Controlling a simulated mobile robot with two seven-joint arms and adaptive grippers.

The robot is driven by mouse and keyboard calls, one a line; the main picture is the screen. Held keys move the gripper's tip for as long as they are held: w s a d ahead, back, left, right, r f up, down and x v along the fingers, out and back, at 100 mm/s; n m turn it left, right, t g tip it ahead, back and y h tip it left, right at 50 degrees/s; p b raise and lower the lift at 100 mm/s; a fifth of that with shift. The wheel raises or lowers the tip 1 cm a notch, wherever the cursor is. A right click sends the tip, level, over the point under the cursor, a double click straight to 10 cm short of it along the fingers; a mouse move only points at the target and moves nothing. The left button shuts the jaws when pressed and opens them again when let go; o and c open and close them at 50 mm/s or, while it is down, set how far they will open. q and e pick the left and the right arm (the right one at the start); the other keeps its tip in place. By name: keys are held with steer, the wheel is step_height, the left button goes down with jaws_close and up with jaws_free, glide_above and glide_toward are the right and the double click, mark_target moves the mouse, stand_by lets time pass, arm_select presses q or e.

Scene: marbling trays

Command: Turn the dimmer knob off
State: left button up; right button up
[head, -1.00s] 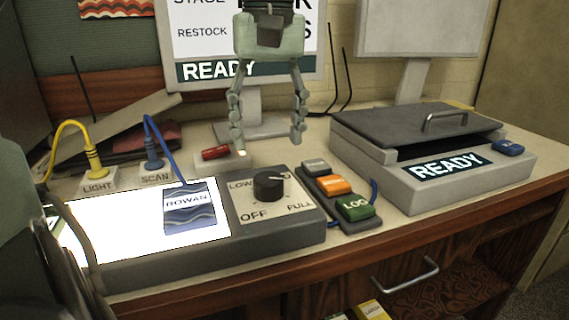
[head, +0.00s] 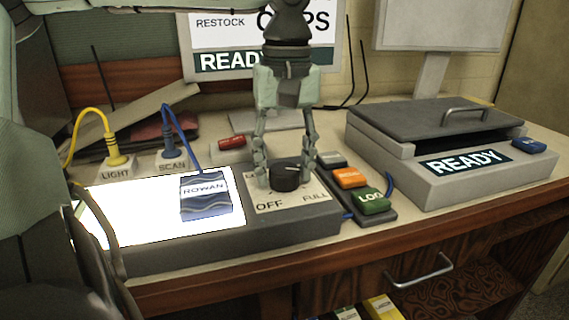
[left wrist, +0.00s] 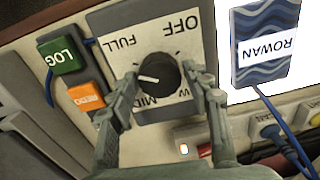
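The dimmer knob (head: 285,178) is a round black dial on a pale plate marked OFF, LOW and FULL, at the right end of the grey light box. In the left wrist view the knob (left wrist: 158,74) has a white pointer mark turned to the left, between FULL and MID, away from OFF. My left gripper (head: 285,166) points down over the knob, with its fingers apart on either side of it. The wrist view shows the open fingers (left wrist: 161,76) flanking the knob; whether either touches it I cannot tell. My right gripper is not in view.
A button block with the green LOG button (head: 371,201) and an orange button stands close right of the knob plate. The ROWAN card (head: 205,200) lies on the lit panel (head: 130,212). The LIGHT and SCAN plugs are behind. A lidded READY box (head: 445,178) is at right.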

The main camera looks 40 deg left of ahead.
arm_select(q)
steer(key=c, duration=0.7)
steer(key=shift+c, duration=0.2)
